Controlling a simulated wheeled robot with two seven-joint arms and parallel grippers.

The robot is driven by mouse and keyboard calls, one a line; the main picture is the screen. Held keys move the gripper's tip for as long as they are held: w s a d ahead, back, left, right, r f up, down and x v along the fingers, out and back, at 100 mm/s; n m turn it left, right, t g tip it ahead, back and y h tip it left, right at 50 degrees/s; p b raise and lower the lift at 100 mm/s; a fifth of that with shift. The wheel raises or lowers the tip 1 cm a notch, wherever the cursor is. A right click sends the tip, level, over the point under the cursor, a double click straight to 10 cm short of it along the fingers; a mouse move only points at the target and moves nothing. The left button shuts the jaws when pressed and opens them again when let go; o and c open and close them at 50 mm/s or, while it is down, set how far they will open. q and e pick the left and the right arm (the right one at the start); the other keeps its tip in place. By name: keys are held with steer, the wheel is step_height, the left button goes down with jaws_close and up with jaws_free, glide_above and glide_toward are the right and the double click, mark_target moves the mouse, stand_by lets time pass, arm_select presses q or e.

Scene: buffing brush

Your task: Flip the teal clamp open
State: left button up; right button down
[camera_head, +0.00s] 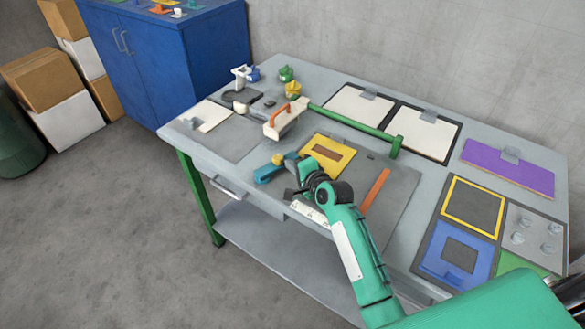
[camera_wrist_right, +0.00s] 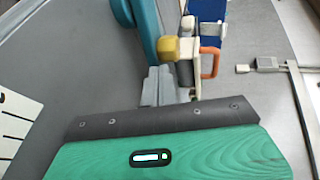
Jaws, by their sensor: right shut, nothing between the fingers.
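The teal clamp (camera_head: 266,174) is at the front edge of the table, left of the yellow plate, with a yellow knob (camera_head: 277,159) beside its bar. In the right wrist view the teal bar (camera_wrist_right: 148,32) runs up from near the yellow knob (camera_wrist_right: 170,49). I cannot tell how far the clamp is open. My right gripper (camera_head: 290,193) is just right of the clamp, over the table's front edge. Its fingers (camera_wrist_right: 165,86) are shut and empty, close below the knob in the wrist view; whether they touch the clamp is unclear. My left gripper is not in view.
A brush with an orange handle (camera_head: 280,114) stands behind the clamp. A yellow plate (camera_head: 334,146), an orange strip (camera_head: 376,190) and a green rail (camera_head: 350,122) lie nearby. A white ruled strip (camera_head: 310,213) is by the front edge. Open floor lies left.

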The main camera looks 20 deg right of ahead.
steer(key=shift+w+d+r+p, duration=0.1)
steer(key=shift+w+p, duration=0.55)
steer(key=shift+w, duration=0.2)
steer(key=shift+w+p, duration=0.4)
steer(key=shift+w, duration=0.4)
steer(key=b+v, duration=0.1)
steer(key=v, duration=1.2)
steer(key=shift+s+r, duration=0.1)
steer(key=shift+s, duration=0.2)
